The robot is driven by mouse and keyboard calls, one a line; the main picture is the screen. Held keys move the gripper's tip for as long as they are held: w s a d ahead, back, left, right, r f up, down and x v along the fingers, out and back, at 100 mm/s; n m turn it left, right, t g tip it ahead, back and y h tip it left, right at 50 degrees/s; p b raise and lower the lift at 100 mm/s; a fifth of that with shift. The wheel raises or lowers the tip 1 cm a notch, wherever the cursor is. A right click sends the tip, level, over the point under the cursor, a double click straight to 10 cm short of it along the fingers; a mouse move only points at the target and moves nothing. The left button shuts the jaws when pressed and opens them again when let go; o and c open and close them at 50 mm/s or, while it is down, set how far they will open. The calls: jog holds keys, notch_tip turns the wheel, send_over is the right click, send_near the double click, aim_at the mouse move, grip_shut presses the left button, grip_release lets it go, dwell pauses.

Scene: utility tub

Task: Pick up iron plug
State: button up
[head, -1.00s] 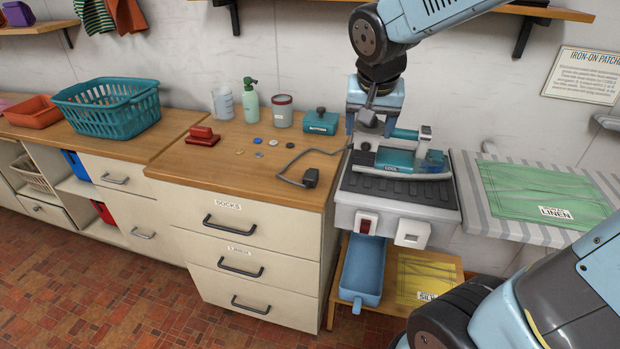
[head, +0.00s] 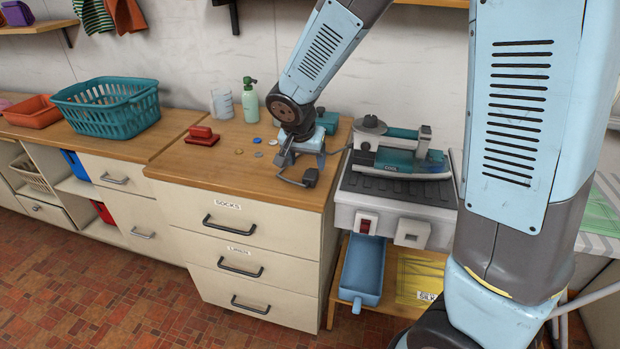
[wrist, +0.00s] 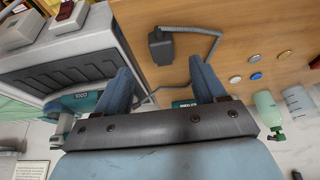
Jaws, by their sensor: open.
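The iron plug (head: 310,178) is a dark grey block on a grey cord, lying near the right front edge of the wooden counter. In the wrist view the plug (wrist: 161,46) lies just beyond my fingertips, roughly in line with the gap between them. My gripper (head: 290,169) is open and empty, low over the counter, behind and left of the plug. Its two blue fingers (wrist: 163,72) stand apart in the wrist view. The teal iron (head: 400,155) rests on the grey ironing station (head: 390,190) to the right; the cord runs toward it.
A red stapler-like object (head: 202,136) and several buttons lie left of my gripper. A green bottle (head: 250,100) and clear cup (head: 223,103) stand behind. A teal box (head: 326,121) is partly hidden behind my gripper. The counter's left front is clear.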

aim_at(309, 176)
jog(key=shift+x, duration=4.35)
jog(key=shift+w+a, duration=0.1)
jog(key=shift+a, duration=0.05)
jog(key=c, duration=1)
